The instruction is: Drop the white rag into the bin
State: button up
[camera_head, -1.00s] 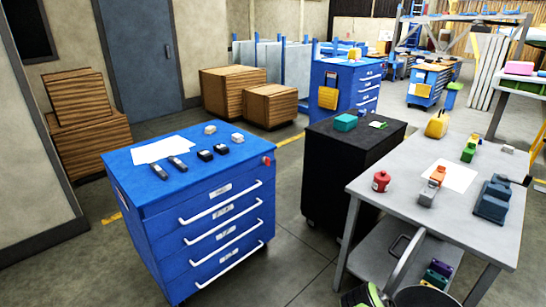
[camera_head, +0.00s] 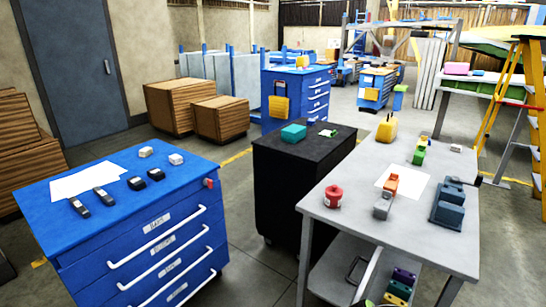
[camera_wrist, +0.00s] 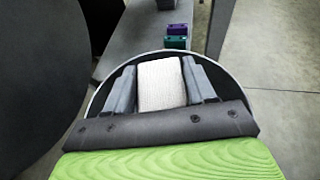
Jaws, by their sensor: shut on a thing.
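The white rag (camera_wrist: 162,84) is in the wrist view, between the two grey fingers of my gripper (camera_wrist: 162,88). My gripper is shut on it. The rag's lower end is hidden behind the dark bar of my gripper. In the head view neither the rag nor the fingers show. A small blue container with a green top (camera_head: 398,98) stands on the floor at the back right; I cannot tell whether it is the bin. A large dark round shape fills the left of the wrist view, and I cannot tell what it is.
A grey workbench (camera_head: 345,232) with several parts stands at right, with a lower shelf. A blue drawer cabinet (camera_head: 150,245) is at left and a black cabinet (camera_head: 300,165) between them. A yellow ladder (camera_head: 510,85) is at far right. Floor shows between the cabinets.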

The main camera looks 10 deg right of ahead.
notch_tip(320, 180, down, 6)
jog(key=b, duration=0.4)
jog(key=shift+r, duration=0.25)
jog(key=o, duration=1.1)
jog(key=shift+r, duration=0.1)
jog(key=p+v, duration=0.3)
jog(key=v, duration=1.2)
jog(key=shift+s+a+r, duration=0.2)
jog(key=shift+s, duration=0.05)
